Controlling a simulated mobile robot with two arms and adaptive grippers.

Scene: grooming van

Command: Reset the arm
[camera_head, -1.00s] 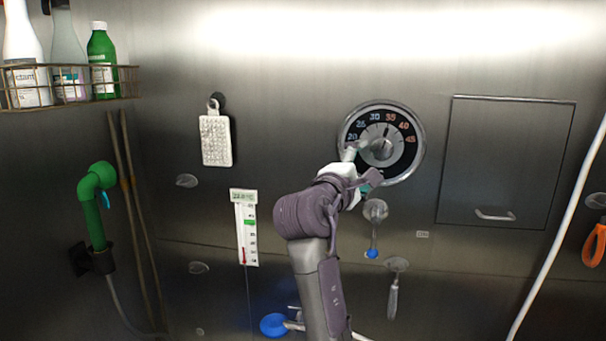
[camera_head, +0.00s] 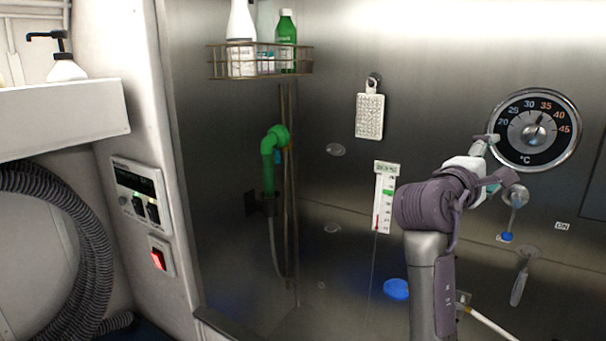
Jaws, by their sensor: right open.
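My right arm rises from the bottom of the head view, in front of the steel wall. Its gripper (camera_head: 489,158) is open and appears empty, at the lower left of the round temperature dial (camera_head: 541,104). I cannot tell from this view whether a fingertip touches the dial's rim. The dial has a black face numbered from 20 to 45 and a metal knob at its centre. My left gripper is not in view.
A lever with a blue tip (camera_head: 507,237) hangs below the dial. A thermometer strip (camera_head: 384,200), a white pad (camera_head: 369,116) and a green shower head (camera_head: 268,165) are left of my arm. A wire basket (camera_head: 218,62) holds bottles. A switch panel (camera_head: 142,196) and hose (camera_head: 75,235) stand left.

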